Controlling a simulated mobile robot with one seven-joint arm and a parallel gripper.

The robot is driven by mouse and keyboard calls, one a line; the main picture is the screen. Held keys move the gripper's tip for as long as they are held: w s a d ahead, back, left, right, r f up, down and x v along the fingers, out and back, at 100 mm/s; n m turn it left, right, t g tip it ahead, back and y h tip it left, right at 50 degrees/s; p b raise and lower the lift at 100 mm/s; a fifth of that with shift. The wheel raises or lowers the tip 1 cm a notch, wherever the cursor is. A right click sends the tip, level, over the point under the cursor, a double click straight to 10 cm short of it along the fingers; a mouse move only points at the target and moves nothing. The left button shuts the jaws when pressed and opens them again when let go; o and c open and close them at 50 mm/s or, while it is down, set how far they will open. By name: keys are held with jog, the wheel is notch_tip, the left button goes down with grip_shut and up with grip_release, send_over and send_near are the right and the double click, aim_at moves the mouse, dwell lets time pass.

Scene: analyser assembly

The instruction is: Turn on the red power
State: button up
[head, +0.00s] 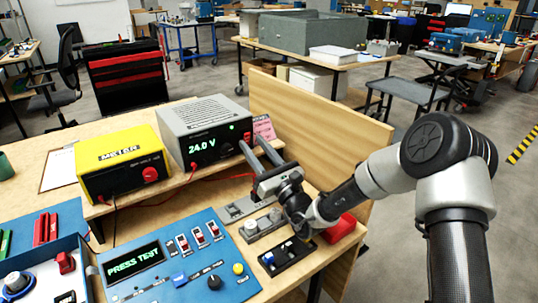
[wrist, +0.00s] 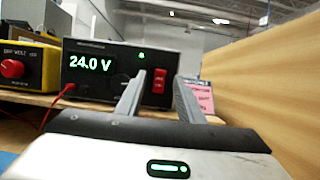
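The grey power supply (head: 207,132) stands on the raised wooden shelf, its display lit green with 24.0 V. It also shows in the wrist view (wrist: 100,85), with a small green light lit on its front. Its red rocker switch (wrist: 158,81) is at the right of the front panel. My gripper (head: 254,143) is open and empty, its two grey fingers pointing at the right part of that panel. In the wrist view, the switch appears between the fingertips of my gripper (wrist: 160,92). I cannot tell whether a fingertip touches the panel. In the head view, the fingers partly cover the switch area.
A yellow meter (head: 122,163) with a red knob stands left of the supply. A wooden panel (head: 310,125) rises close on the right. A pink card (head: 264,127) is beside the supply. A blue control panel (head: 180,262) reading PRESS TEST lies in front, and a red cable runs across the bench.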

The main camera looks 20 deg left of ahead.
jog(key=s+d+p, duration=0.2)
jog(key=s+d, duration=0.5)
jog(key=d, duration=0.1)
jog(key=shift+s+d, duration=0.25)
jog(key=shift+d, duration=0.1)
jog(key=shift+r, duration=0.15)
jog(key=s+a+r+n+g+y, duration=0.1)
jog(key=s+a+r+n+g, duration=0.15)
jog(key=s+n+g, duration=0.5)
jog(key=s+a+r+n+g+y, duration=0.1)
jog(key=s+a+r+n+g, duration=0.1)
jog(key=s+r+n+g, duration=0.4)
jog(key=s+d+f+n+g+h, duration=0.1)
jog(key=s+d+f+n+h, duration=0.2)
jog(key=s+d+n+h, duration=0.3)
jog(key=s+d+f+n+g+h, duration=0.1)
jog(key=s+d+f+n+h, duration=0.25)
jog(key=s+d+h, duration=0.45)
jog(key=w+d+r+n+t+h, duration=0.1)
jog(key=d+r+n+t+h, duration=0.15)
jog(key=d, duration=0.55)
jog(key=w+d+r+n+t+h, duration=0.15)
jog(key=d+r+t, duration=0.25)
jog(key=d, duration=0.5)
notch_tip(320, 180, up, 24)
jog(key=p, duration=2.4)
jog(key=shift+s+d+m+h, duration=0.2)
jog(key=shift+m+h, duration=0.1)
jog(key=shift+m, duration=0.1)
